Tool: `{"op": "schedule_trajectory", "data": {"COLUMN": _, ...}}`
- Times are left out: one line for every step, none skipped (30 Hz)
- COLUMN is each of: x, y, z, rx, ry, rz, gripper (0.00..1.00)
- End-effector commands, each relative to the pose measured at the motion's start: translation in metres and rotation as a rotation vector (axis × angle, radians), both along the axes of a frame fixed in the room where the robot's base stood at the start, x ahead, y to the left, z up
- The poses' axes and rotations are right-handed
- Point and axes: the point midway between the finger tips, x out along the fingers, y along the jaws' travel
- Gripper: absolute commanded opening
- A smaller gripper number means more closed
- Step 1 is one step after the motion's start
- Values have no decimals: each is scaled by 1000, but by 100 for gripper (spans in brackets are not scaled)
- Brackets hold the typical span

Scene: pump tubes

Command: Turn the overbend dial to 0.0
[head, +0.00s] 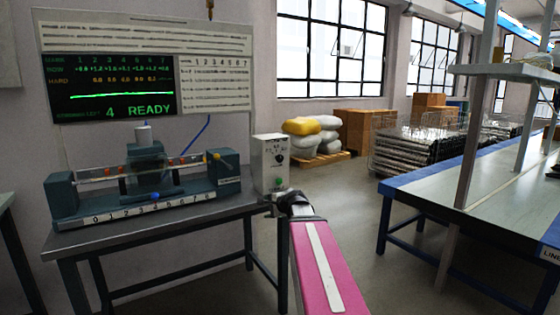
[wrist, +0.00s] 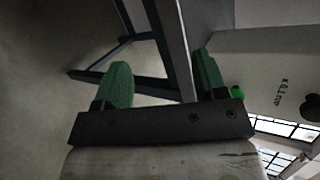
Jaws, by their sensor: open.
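The control box (head: 268,165) is a pale grey upright box at the right end of the bench. A small black dial (head: 280,158) sits on its front, above a green button (head: 279,182). The dial's setting is too small to read. My gripper (head: 278,199) is low in front of the box, partly hidden by my pink arm. In the wrist view my gripper (wrist: 162,80) has its green-padded fingers apart with nothing held. The box (wrist: 275,65) is at the right there, with the green button (wrist: 238,92) beside the right finger and the black dial (wrist: 311,108) near the right edge.
A tube fixture (head: 150,180) with a numbered front scale fills the bench (head: 160,228) left of the box. The wall display (head: 118,88) shows "4 READY". A long blue-edged table (head: 430,185) stands at the right, with open floor between.

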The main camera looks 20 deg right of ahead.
Motion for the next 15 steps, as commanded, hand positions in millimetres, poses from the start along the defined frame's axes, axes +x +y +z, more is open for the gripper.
{"op": "schedule_trajectory", "data": {"x": 14, "y": -24, "z": 31, "rx": 105, "ry": -44, "rz": -79, "gripper": 65}}
{"op": "schedule_trajectory", "data": {"x": 19, "y": -36, "z": 48, "rx": 172, "ry": -68, "rz": -121, "gripper": 65}}
{"op": "schedule_trajectory", "data": {"x": 25, "y": -52, "z": 69, "rx": 258, "ry": -100, "rz": -174, "gripper": 65}}
{"op": "schedule_trajectory", "data": {"x": 28, "y": -62, "z": 84, "rx": 318, "ry": -120, "rz": -208, "gripper": 65}}
{"op": "schedule_trajectory", "data": {"x": 31, "y": -73, "z": 98, "rx": 374, "ry": -140, "rz": -237, "gripper": 65}}
{"op": "schedule_trajectory", "data": {"x": 33, "y": -86, "z": 114, "rx": 443, "ry": -161, "rz": -273, "gripper": 65}}
{"op": "schedule_trajectory", "data": {"x": 34, "y": -94, "z": 124, "rx": 487, "ry": -176, "rz": -293, "gripper": 65}}
{"op": "schedule_trajectory", "data": {"x": 35, "y": -101, "z": 133, "rx": 528, "ry": -190, "rz": -313, "gripper": 65}}
{"op": "schedule_trajectory", "data": {"x": 35, "y": -110, "z": 144, "rx": 572, "ry": -204, "rz": -332, "gripper": 65}}
{"op": "schedule_trajectory", "data": {"x": 36, "y": -114, "z": 149, "rx": 600, "ry": -212, "rz": -342, "gripper": 65}}
{"op": "schedule_trajectory", "data": {"x": 36, "y": -118, "z": 154, "rx": 622, "ry": -218, "rz": -351, "gripper": 65}}
{"op": "schedule_trajectory", "data": {"x": 36, "y": -122, "z": 158, "rx": 645, "ry": -224, "rz": -361, "gripper": 65}}
{"op": "schedule_trajectory", "data": {"x": 36, "y": -123, "z": 161, "rx": 654, "ry": -227, "rz": -365, "gripper": 65}}
{"op": "schedule_trajectory", "data": {"x": 37, "y": -124, "z": 162, "rx": 662, "ry": -229, "rz": -367, "gripper": 65}}
{"op": "schedule_trajectory", "data": {"x": 38, "y": -125, "z": 163, "rx": 667, "ry": -231, "rz": -367, "gripper": 65}}
